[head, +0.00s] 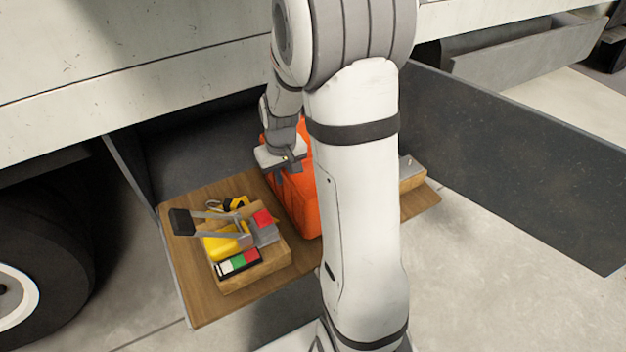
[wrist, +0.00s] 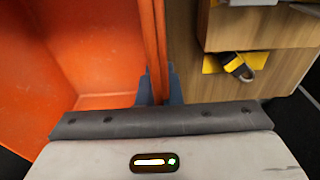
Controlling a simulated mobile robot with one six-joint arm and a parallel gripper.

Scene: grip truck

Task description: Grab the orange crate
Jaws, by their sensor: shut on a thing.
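The orange crate (head: 299,196) stands on a wooden board, partly hidden behind my arm in the head view. In the wrist view the crate (wrist: 95,60) fills the left side, and its inside looks empty where it shows. My gripper (head: 287,165) is at the crate's upper left edge. In the wrist view my gripper's fingers (wrist: 158,88) sit on either side of the crate's wall, shut on it.
A wooden box (head: 255,277) with yellow, red and grey items stands left of the crate on the board (head: 188,290). Another wooden block (head: 411,178) is on the right. A dark panel (head: 520,160) stands at right, and a truck wheel (head: 40,240) at left.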

